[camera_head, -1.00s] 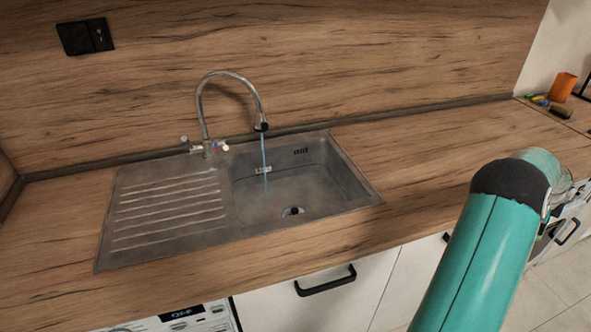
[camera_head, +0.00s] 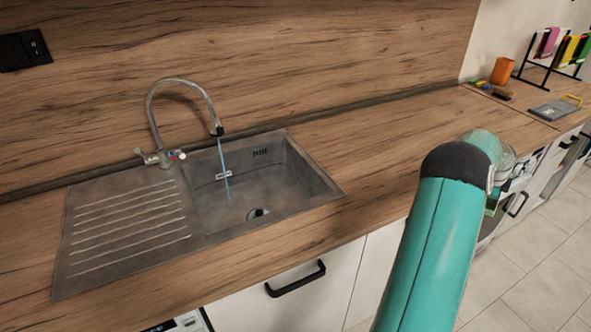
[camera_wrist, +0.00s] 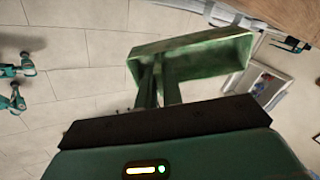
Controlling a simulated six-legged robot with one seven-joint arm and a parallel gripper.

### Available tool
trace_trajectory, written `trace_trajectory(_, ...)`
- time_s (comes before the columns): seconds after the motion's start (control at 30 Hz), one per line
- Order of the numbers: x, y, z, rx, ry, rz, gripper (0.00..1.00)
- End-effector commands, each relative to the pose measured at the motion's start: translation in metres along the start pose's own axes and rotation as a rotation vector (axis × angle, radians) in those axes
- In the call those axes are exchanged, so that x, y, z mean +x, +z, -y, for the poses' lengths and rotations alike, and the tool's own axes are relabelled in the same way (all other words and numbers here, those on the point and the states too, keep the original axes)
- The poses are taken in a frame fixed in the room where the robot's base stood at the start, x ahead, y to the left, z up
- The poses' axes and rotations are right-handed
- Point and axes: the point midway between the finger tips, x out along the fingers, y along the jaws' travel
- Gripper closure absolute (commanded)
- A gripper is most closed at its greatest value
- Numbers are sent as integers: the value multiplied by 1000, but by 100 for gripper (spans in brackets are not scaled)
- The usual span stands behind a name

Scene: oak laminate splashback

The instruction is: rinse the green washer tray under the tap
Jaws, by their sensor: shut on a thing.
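The green washer tray (camera_wrist: 205,52) is in the wrist view, an open shallow tray. My gripper (camera_wrist: 158,88) is shut on its near side and holds it above the tiled floor. In the head view my arm hides the gripper and nearly all of the tray. The tap (camera_head: 185,88) arches over the sink basin (camera_head: 285,185). A thin blue stream of water (camera_head: 224,170) falls from its spout into the basin. The tray is away from the stream, to the right of the sink and in front of the counter.
A ribbed drainboard (camera_head: 125,235) lies left of the basin. The wooden counter (camera_head: 390,145) is clear right of the sink. Farther right are an orange block (camera_head: 502,71), small items, a grey board (camera_head: 555,108) and a rack with coloured cloths (camera_head: 548,42). White cabinets with black handles (camera_head: 296,279) stand below.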

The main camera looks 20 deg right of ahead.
Motion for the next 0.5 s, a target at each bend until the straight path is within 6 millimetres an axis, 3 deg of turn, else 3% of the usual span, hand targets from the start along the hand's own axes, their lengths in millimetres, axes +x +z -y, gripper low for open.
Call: trace_trajectory(0.5,-4,6,-5,-1,0,1,100)
